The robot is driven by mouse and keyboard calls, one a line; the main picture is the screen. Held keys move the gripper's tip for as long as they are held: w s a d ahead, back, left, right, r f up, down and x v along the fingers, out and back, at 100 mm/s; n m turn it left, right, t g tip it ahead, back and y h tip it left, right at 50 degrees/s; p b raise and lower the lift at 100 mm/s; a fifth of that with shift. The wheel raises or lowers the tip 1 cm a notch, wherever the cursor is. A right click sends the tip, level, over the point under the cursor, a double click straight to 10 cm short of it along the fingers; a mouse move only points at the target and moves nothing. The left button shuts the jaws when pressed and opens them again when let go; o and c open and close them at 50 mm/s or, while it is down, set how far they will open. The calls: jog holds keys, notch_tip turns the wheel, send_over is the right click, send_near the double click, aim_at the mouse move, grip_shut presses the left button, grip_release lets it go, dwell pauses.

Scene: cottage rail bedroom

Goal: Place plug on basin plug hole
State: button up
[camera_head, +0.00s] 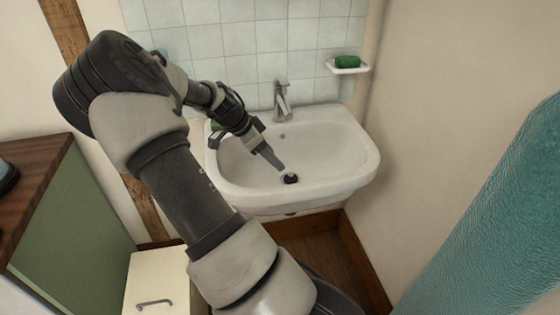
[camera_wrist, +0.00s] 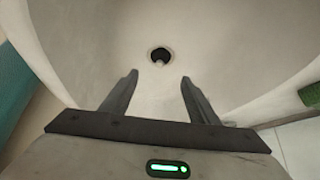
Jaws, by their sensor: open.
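The white basin (camera_head: 335,147) is on the wall below a tap. A small dark round thing (camera_head: 290,178) is at the bottom of the bowl, around the plug hole. It also shows in the wrist view (camera_wrist: 161,53), with a small pale spot at its lower edge. It looks like the plug seated at the hole, but I cannot clearly tell plug from hole. My gripper (camera_head: 275,163) is inside the bowl, pointing down, just up and left of the dark thing. In the wrist view its two fingers (camera_wrist: 157,85) are apart with nothing between them.
The tap (camera_head: 281,101) stands at the basin's back, right of my forearm. A soap dish (camera_head: 348,67) with a green block is on the tiled wall. Another green thing (camera_head: 216,126) is at the basin's left rim. A teal curtain-like surface (camera_head: 500,215) fills the right.

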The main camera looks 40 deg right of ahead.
jog(key=s+a+r+n+t+y, duration=0.25)
jog(key=a+r+n, duration=0.35)
jog(key=a, duration=0.4)
jog(key=s+a+r+n+t+y, duration=0.2)
jog(key=s+a+r+n+y, duration=0.15)
jog(key=a+r, duration=0.6)
jog(key=s+a+r+n+t, duration=0.1)
jog(key=s+a+r+n, duration=0.2)
jog(key=s+a+n, duration=0.3)
jog(key=s+a+r+n+t, duration=0.2)
jog(key=s+a+r+n, duration=0.1)
jog(key=s+a+n, duration=0.3)
jog(key=shift+s+a, duration=0.25)
jog(key=shift+s, duration=0.3)
